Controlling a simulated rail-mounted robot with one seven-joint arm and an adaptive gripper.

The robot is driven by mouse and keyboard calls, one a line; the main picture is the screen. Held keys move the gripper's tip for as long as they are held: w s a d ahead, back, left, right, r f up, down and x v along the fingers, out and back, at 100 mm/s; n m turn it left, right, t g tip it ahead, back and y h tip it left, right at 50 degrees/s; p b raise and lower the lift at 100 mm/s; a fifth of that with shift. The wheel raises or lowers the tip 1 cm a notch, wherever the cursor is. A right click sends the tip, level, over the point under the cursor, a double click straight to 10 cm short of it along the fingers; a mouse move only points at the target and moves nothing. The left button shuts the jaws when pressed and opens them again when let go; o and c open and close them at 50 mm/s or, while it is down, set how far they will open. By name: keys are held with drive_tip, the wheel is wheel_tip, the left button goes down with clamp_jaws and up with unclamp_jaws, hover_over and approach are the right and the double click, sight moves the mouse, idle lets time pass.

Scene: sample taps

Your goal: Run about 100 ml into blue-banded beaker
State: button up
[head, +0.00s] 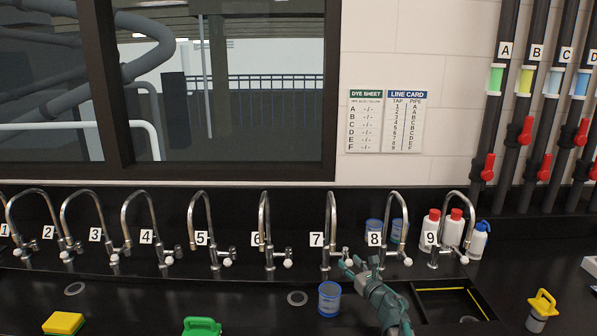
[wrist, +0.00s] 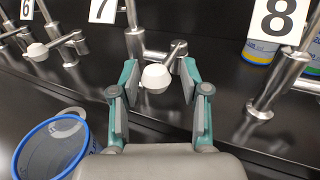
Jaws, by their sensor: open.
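The blue-banded beaker (head: 329,299) stands upright on the dark counter in front of tap 7 (head: 331,225). It looks empty, and its blue rim shows at lower left in the wrist view (wrist: 50,148). My gripper (head: 352,266) is at tap 7's valve, behind and right of the beaker. In the wrist view its open fingers (wrist: 158,78) stand on either side of the white round knob (wrist: 155,78). I cannot tell whether either finger touches it. No water stream is visible.
Tap 8 (head: 397,225) and tap 9 (head: 455,225) stand to the right, with bottles (head: 452,228) behind them. A sink opening (head: 455,304) lies right of my arm. A yellow sponge (head: 63,323) and a green-handled item (head: 201,326) lie at front left. Labelled pipes (head: 515,110) with red valves stand at right.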

drive_tip(key=shift+w+d, duration=0.2)
drive_tip(key=shift+d, duration=0.45)
drive_tip(key=shift+w+d, duration=0.25)
drive_tip(key=shift+d, duration=0.45)
drive_tip(key=shift+w+d, duration=0.2)
drive_tip(key=shift+d, duration=0.45)
drive_tip(key=shift+s+a, duration=0.1)
drive_tip(key=a, duration=0.1)
drive_tip(key=s+a+b, duration=0.1)
drive_tip(key=a, duration=0.1)
drive_tip(key=shift+s+b, duration=0.1)
drive_tip(key=shift+b, duration=0.2)
idle(1.5)
drive_tip(key=shift+s+a+b, duration=0.2)
drive_tip(key=shift+a+b, duration=0.15)
drive_tip(key=shift+a, duration=0.5)
drive_tip(key=shift+w+d, duration=0.1)
drive_tip(key=shift+d, duration=0.3)
